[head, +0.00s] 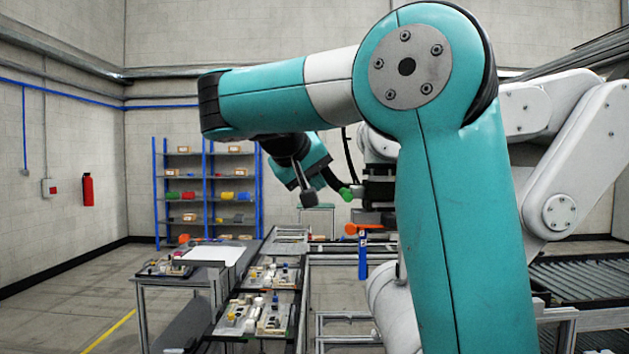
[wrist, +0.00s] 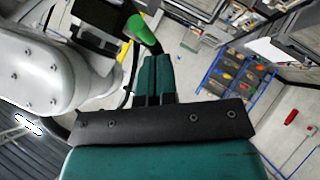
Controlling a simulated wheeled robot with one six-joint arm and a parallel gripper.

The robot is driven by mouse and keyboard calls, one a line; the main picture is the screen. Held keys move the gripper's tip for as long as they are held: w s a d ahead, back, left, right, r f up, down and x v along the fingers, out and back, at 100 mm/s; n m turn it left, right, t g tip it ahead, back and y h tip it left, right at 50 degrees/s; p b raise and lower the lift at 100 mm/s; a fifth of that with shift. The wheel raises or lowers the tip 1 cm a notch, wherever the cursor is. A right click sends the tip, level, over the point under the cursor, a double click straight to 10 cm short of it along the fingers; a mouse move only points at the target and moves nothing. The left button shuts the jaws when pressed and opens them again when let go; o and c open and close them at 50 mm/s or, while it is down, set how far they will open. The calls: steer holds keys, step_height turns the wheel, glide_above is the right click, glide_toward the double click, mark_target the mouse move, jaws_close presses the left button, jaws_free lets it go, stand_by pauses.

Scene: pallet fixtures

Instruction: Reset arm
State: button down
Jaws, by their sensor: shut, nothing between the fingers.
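My teal arm (head: 440,230) rises large at the right of the middle in the head view and bends left across the picture. Its far end hangs in the air, and the fingertips are too small to make out there. In the wrist view my gripper (wrist: 155,60) shows as teal fingers standing together beyond a dark screwed plate. It is shut, with nothing seen between the fingers.
A workbench (head: 190,280) with fixture trays (head: 255,312) stands at the lower left. A blue-posted shelf (head: 207,195) with bins is against the back wall. A roller conveyor (head: 580,278) runs at right. A green-capped black part (wrist: 143,30) is near the fingers in the wrist view.

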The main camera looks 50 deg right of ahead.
steer(key=shift+a+r, duration=0.1)
steer(key=shift+a, duration=0.1)
stand_by(0.5)
steer(key=w+a+f+n+t+y+b, duration=0.2)
steer(key=a+f+n+y+b, duration=0.15)
steer(key=a+f, duration=0.5)
steer(key=w+a+f+n+t+y+b, duration=0.15)
steer(key=a+f+n+y+b, duration=0.3)
steer(key=f, duration=0.65)
steer(key=s+a+f+n+g+y+b, duration=0.2)
steer(key=s+a+f+n+y, duration=0.1)
steer(key=s+a+f, duration=0.5)
steer(key=s+a+f+n+g+y+b, duration=0.2)
steer(key=s+a+f, duration=0.6)
steer(key=s+a, duration=0.4)
steer(key=shift+a+f+n+g+y, duration=0.15)
steer(key=shift+a+n+g+y, duration=0.15)
steer(key=shift+n+g+y, duration=0.5)
steer(key=shift+m, duration=0.3)
